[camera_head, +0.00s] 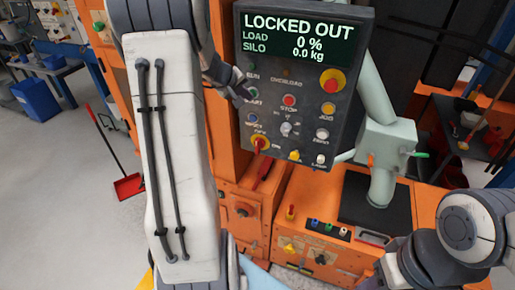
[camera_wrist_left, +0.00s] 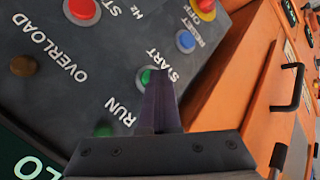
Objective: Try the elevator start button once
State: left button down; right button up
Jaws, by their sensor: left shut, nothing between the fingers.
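The dark control panel (camera_head: 300,110) has a display (camera_head: 298,38) reading LOCKED OUT, LOAD 0 % and SILO 0.0 kg. The green start button (camera_wrist_left: 146,77) shows in the left wrist view beside its START label, partly covered by my finger. My left gripper (camera_head: 241,97) is shut and empty, with its tips at the start button on the panel's left side. I cannot tell whether the tips touch it. The red stop button (camera_head: 289,100) is just right of it. My right arm shows at the lower right; its gripper is out of view.
A red emergency button (camera_head: 332,80) on yellow is at the panel's upper right. A red and yellow rotary switch (camera_head: 260,143) is at its lower left. The orange machine (camera_head: 310,205) fills the space below. A red dustpan (camera_head: 128,187) and blue bin (camera_head: 37,101) stand on the left floor.

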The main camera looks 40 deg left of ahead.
pick_arm(q)
jog(key=shift+s+d, duration=0.1)
jog(key=shift+s, duration=0.2)
jog(key=s+d+b, duration=0.1)
jog(key=s+b, duration=0.2)
jog(key=s, duration=0.3)
jog(key=shift+d, duration=0.2)
jog(key=shift+w, duration=0.1)
dwell(0.7)
